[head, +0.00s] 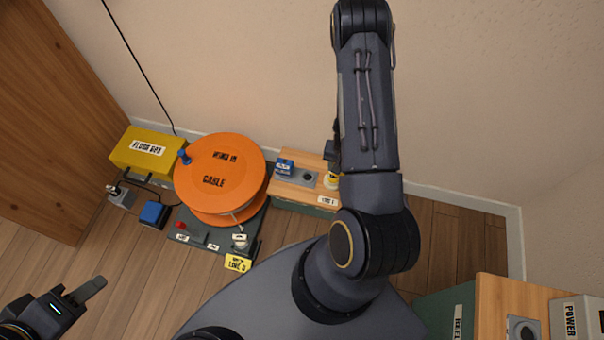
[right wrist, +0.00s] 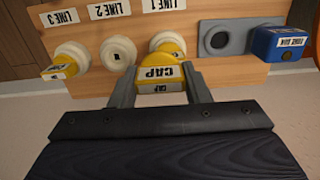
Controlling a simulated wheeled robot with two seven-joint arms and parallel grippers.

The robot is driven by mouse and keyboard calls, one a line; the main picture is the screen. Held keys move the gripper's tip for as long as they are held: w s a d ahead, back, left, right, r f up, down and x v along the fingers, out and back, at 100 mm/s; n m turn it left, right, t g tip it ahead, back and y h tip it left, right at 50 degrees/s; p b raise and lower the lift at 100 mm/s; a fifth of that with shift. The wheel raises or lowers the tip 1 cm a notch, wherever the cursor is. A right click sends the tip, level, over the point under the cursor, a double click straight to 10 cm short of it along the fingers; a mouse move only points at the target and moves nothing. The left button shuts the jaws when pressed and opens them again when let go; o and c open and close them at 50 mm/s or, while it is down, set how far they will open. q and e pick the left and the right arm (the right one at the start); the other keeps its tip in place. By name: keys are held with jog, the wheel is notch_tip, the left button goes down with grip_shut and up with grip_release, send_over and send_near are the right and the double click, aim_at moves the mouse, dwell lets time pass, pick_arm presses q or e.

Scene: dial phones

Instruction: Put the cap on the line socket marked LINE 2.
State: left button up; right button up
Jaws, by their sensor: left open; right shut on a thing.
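In the right wrist view my right gripper (right wrist: 160,88) is shut on a yellow cap (right wrist: 160,73) with CAP lettering. The view is upside down. The cap is in front of the panel, below the LINE 1 socket, which has yellow in it and is partly hidden by the cap. The LINE 2 socket (right wrist: 118,53) is a cream ring with a dark hole, uncovered, left of the cap. The LINE 3 socket (right wrist: 70,57) has a yellow labelled piece at it. My left gripper (head: 85,293) is open and empty at the lower left of the head view.
A grey socket (right wrist: 221,38) and a blue block (right wrist: 280,43) are on the same wooden panel (head: 302,191). An orange cable reel (head: 222,178), a yellow box (head: 148,149) and a small blue block (head: 153,214) stand left. A POWER box (head: 577,317) is at lower right.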

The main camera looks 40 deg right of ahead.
jog(key=s+d+f+b, duration=0.2)
jog(key=d, duration=0.1)
jog(key=s+d+f+b, duration=0.2)
jog(key=s+d+f, duration=0.1)
jog(key=shift+f+b, duration=0.6)
jog(key=shift+b, duration=0.15)
jog(key=shift+f+b, duration=0.75)
jog(key=shift+f, duration=0.05)
dwell(0.4)
jog(key=o, duration=1.2)
jog(key=c, duration=0.3)
jog(key=shift+c, duration=0.2)
jog(key=shift+r, duration=0.15)
